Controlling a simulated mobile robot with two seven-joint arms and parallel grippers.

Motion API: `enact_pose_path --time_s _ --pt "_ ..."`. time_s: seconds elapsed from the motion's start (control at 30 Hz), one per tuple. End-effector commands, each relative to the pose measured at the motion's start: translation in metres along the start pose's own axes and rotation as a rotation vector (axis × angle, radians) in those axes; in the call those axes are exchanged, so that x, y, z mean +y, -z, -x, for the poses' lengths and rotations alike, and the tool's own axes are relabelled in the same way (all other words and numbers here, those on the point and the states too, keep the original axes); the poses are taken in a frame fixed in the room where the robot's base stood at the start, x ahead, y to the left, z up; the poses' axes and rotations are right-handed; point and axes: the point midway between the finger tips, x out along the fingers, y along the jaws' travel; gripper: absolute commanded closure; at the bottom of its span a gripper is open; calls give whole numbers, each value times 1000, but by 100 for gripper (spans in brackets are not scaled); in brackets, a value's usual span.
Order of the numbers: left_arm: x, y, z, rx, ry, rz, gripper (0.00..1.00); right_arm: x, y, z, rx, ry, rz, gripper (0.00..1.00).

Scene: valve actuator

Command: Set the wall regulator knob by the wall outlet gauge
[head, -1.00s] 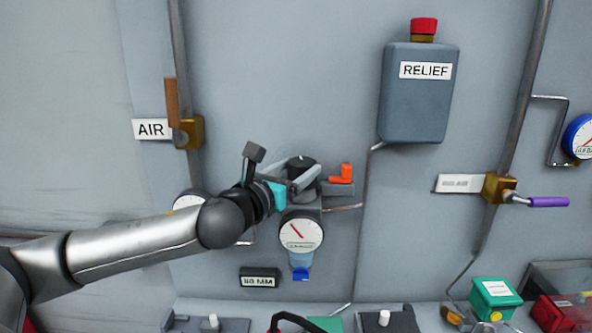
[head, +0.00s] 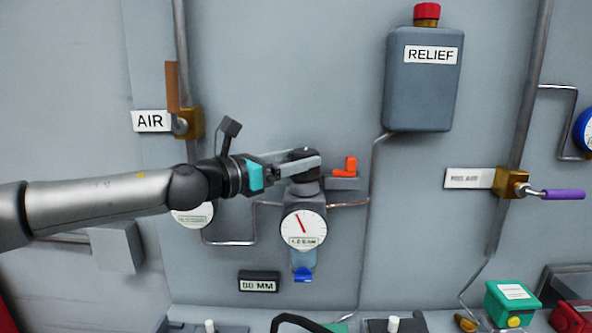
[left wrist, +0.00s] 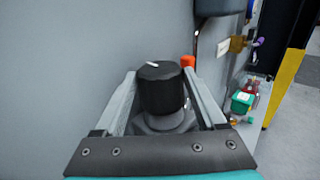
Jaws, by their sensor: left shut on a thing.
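The regulator knob (head: 302,156) is a black cylinder on top of the wall regulator. In the left wrist view the knob (left wrist: 160,88) carries a white pointer mark and stands between my two fingers. My left gripper (head: 303,163) comes in from the left and is shut on the knob. The white outlet gauge (head: 303,229) sits below the knob on the regulator's front. Its red needle points up and slightly left. The small print on its label is too small to read surely. My right gripper is not in view.
An orange lever (head: 346,167) is close on the knob's right. A second gauge (head: 193,215) is partly hidden behind my left arm. A blue-bottomed bowl (head: 303,273) hangs below the outlet gauge. A black "80 MM"-like plate (head: 259,282) and the RELIEF tank (head: 424,85) are on the wall.

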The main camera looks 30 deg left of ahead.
Motion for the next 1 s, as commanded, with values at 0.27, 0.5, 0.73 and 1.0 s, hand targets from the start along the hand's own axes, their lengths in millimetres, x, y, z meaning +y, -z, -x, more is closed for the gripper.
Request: enact_pose_path --time_s 0.27,0.5,0.73,1.0 --pt "2 1 0 0 61 1 83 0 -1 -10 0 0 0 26" --pt "3 0 0 -1 102 1 83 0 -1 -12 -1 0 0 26" --pt "4 -1 0 -3 140 2 83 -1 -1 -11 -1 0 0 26" --pt "5 -1 0 -2 180 1 83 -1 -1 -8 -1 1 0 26"
